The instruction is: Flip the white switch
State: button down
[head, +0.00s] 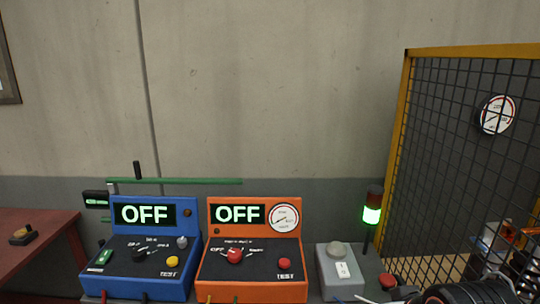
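The white switch (343,270) is a small rocker on the front of a grey box (326,270). The box stands right of the orange panel, at the bottom of the head view. A round pale grey knob or cap sits on top of the box. The marks on the switch are too small to read, so I cannot tell its position. I do not see my gripper's fingers. Dark rounded parts at the lower right look like part of my arm, to the right of the box and apart from it in the picture.
A blue panel (100,286) and an orange panel (210,285) stand left of the box, both displays reading OFF. A red button (388,281) and a green-lit signal light (372,215) are right of it. A yellow-framed mesh fence (397,130) bounds the right side.

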aim_at(343, 271)
jog(key=j+z, duration=0.25)
jog(key=j, duration=0.2)
jog(key=k+j+z, duration=0.1)
jog(key=j+z, duration=0.15)
jog(key=j, duration=0.15)
jog(key=j+z, duration=0.25)
jog(key=j, duration=0.15)
jog(key=k, duration=0.05)
